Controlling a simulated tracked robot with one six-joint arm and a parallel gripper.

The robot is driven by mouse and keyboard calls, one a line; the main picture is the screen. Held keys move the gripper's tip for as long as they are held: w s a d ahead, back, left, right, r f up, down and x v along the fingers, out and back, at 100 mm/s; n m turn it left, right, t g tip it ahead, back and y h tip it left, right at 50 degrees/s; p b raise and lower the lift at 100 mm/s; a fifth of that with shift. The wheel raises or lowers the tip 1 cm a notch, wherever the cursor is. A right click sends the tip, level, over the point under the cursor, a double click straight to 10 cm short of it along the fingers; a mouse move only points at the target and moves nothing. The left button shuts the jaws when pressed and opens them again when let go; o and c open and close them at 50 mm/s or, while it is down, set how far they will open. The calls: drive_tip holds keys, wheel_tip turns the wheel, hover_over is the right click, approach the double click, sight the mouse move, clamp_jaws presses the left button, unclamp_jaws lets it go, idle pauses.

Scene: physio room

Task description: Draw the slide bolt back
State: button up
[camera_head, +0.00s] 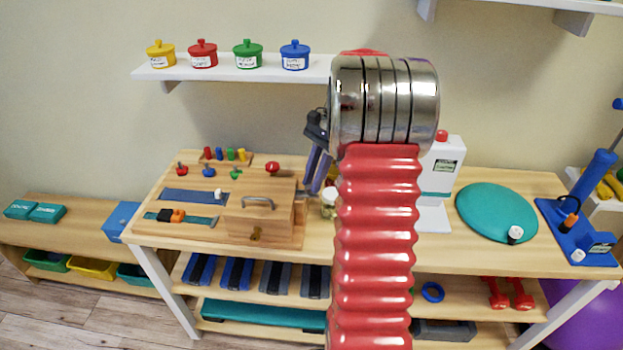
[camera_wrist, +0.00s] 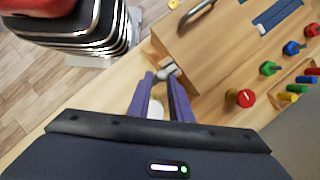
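A wooden box (camera_head: 262,190) with a grey handle (camera_head: 260,203) on its front stands on the board on the table. In the wrist view, a small grey metal piece (camera_wrist: 168,71), which looks like the bolt's knob, sits at the box's side, just beyond my fingertips. I cannot make out the rest of the bolt. My gripper (camera_head: 314,186) is beside the box's right side, pointing down. In the wrist view my gripper (camera_wrist: 161,80) has its two purple fingers apart, with nothing clearly held between them. Whether a finger touches the knob I cannot tell.
A lidded jar (camera_head: 328,204) stands right of the box, below my fingers. A red knob (camera_wrist: 246,98) lies right of them in the wrist view. Board sliders (camera_head: 172,215) lie left of the box. A shelf (camera_head: 235,74) with coloured pots hangs behind.

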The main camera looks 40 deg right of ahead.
drive_tip(key=o, duration=0.3)
drive_tip(key=shift+a, duration=0.15)
drive_tip(key=v, duration=1.3)
drive_tip(key=shift+d+r, duration=0.2)
drive_tip(key=shift+r, duration=0.1)
